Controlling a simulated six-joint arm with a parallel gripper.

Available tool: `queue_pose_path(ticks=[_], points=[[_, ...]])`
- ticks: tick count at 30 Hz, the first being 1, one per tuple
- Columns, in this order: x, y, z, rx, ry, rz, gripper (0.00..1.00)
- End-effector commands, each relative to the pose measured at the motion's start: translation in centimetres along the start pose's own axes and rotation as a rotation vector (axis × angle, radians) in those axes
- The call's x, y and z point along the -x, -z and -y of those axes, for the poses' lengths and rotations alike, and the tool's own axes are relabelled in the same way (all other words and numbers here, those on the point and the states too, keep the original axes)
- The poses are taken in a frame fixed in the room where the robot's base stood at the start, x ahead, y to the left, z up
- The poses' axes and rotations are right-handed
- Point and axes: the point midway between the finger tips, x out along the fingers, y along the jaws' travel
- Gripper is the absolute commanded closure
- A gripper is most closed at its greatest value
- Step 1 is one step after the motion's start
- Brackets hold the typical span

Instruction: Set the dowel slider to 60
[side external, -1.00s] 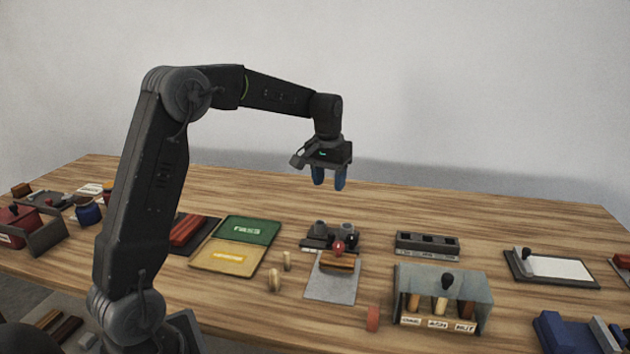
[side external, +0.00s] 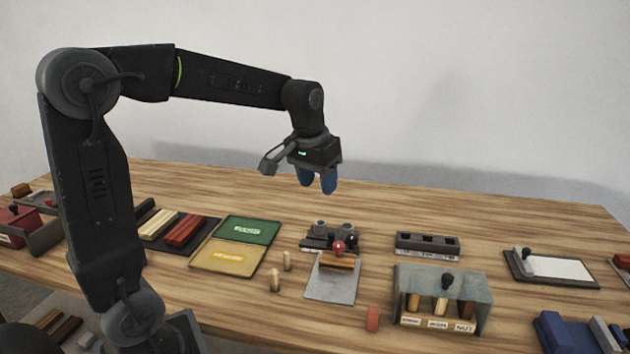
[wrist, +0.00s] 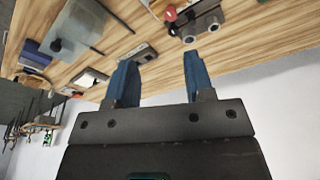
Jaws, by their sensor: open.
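My gripper (side external: 317,180) hangs open and empty above the back of the table, fingers pointing down. In the wrist view its two blue fingers (wrist: 160,78) are spread with nothing between them. No scale reading 60 is legible, so I cannot tell for sure which part is the dowel slider. A grey, partly see-through box (side external: 480,289) at the front right holds upright wooden dowels (side external: 413,303) behind small labels. A black knob (side external: 447,281) shows at the middle of this box. My gripper is well apart from it, higher and to the left.
A dark slotted block (side external: 427,243) stands behind the box. A white plate (side external: 560,269) with a knobbed slide lies at right. A red-knobbed fixture (side external: 338,247), green-and-yellow trays (side external: 247,231) and a tray of bars (side external: 184,230) lie left. The back table strip is clear.

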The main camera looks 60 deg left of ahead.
Motion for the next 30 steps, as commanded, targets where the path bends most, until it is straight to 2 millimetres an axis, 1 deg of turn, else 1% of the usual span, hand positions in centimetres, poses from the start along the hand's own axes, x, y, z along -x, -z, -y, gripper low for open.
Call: queue_pose_path(ticks=[7,14,21,30], points=[[-1.8,3.0,1.4,0.044,0.009,0.043,0.52],[-4.3,6.1,3.2,0.095,0.018,0.092,0.52],[-7.4,8.8,5.2,0.146,0.026,0.141,0.52],[-11.6,11.3,8.1,0.208,0.032,0.202,0.52]])
